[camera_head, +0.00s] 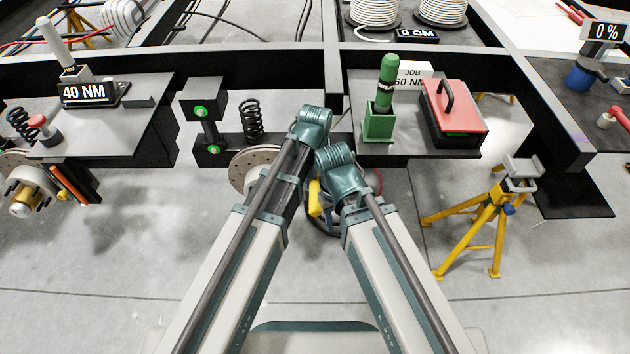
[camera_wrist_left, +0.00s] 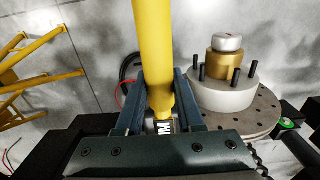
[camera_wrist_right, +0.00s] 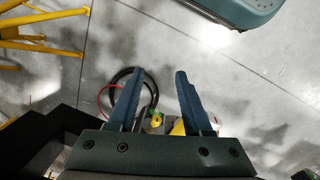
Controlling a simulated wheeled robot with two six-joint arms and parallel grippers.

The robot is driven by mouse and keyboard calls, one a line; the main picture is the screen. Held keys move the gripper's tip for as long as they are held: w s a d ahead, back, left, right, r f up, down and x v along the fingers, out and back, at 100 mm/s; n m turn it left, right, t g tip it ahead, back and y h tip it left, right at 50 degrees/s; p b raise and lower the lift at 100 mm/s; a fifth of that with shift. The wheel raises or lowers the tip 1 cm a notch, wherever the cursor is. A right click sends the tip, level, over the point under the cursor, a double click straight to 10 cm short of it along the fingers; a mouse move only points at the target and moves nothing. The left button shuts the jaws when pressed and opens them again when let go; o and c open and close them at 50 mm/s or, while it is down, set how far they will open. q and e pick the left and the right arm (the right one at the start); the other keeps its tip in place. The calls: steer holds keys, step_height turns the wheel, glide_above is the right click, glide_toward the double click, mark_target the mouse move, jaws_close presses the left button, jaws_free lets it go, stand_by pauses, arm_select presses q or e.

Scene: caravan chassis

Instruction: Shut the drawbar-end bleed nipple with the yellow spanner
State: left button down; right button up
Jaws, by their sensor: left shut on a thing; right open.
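The yellow spanner (camera_wrist_left: 153,50) is gripped in my left gripper (camera_wrist_left: 160,88), its shaft standing between the two fingers. In the head view a yellow piece (camera_head: 315,198) shows between my two wrists, likely the same spanner. My right gripper (camera_wrist_right: 158,75) is open and empty above the floor and a dark hose loop. A small yellow-green part (camera_wrist_right: 155,121) shows beyond its fingers; I cannot tell whether it is the nipple. The drawbar-end bleed nipple is not clearly seen. My wrists hide the area behind the brake disc (camera_head: 250,168) in the head view.
The hub with studs (camera_wrist_left: 225,88) stands right of my left gripper. A yellow axle stand (camera_head: 490,215) is at right. A green holder (camera_head: 379,125) and red toolbox (camera_head: 453,112) sit on the right shelf. Black chassis beams cross behind my arms. Foreground floor is open.

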arm_select(q)
steer(key=shift+f+b, duration=0.85)
steer(key=w+a+m, duration=0.2)
steer(key=a+m, duration=0.4)
steer(key=a, duration=0.1)
steer(key=shift+a, duration=0.2)
stand_by(1.8)
steer(key=shift+r, duration=0.15)
step_height(320, 180, up, 3)
steer(key=p, duration=0.3)
steer(key=shift+r, duration=0.15)
stand_by(0.8)
